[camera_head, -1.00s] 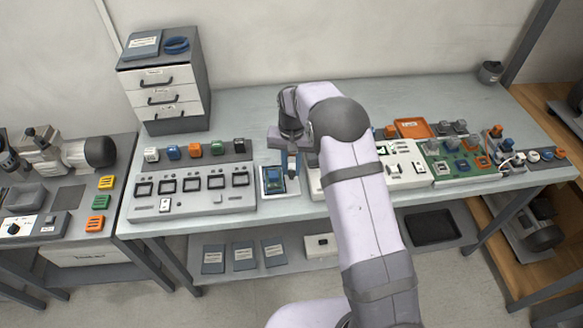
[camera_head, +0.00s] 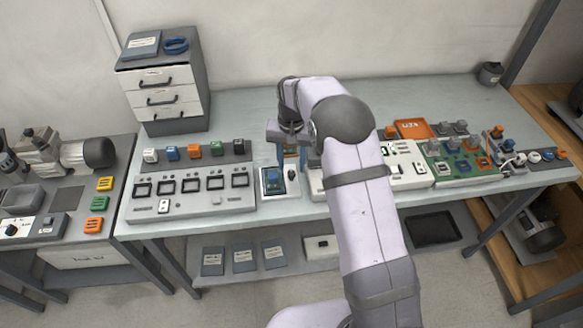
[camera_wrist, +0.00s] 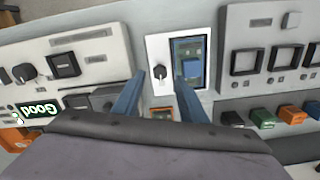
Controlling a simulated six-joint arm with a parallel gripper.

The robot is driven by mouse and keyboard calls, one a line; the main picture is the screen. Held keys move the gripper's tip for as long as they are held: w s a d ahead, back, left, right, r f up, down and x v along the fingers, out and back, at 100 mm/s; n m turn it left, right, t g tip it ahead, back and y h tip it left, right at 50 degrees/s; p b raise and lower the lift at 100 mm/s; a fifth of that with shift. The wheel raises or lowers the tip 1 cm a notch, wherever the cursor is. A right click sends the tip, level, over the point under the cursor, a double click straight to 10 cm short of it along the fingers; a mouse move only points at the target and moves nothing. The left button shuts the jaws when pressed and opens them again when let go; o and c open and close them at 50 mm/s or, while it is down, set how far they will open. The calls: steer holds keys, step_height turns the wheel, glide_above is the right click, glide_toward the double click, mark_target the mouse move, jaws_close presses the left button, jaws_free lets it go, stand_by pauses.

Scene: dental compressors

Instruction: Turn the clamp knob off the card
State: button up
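A blue card (camera_head: 273,179) lies in a white fixture (camera_head: 266,193) near the table's front edge. The card also shows in the wrist view (camera_wrist: 188,58). A small dark clamp knob (camera_head: 291,174) sits beside the card on the fixture's white face.
A grey panel with several framed windows (camera_head: 190,192) stands left of the fixture, with coloured blocks (camera_head: 195,151) behind it. An orange part (camera_wrist: 164,113) shows between my fingers in the wrist view. A green board with blocks (camera_head: 462,164) lies to the right.

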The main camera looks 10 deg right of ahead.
mark_target(293, 174)
steer(key=shift+r+b, duration=0.55)
steer(key=shift+r, duration=1.9)
steer(key=shift+s+d+r, duration=0.15)
steer(key=shift+s+r, duration=0.05)
steer(key=shift+s, duration=0.25)
steer(key=s+d+n, duration=0.1)
steer(key=s+d, duration=0.1)
steer(key=s, duration=1.2)
steer(key=s+d+f+n, duration=0.1)
steer(key=s+d+n, duration=0.1)
steer(key=s, duration=1.3)
steer(key=shift+d, duration=0.75)
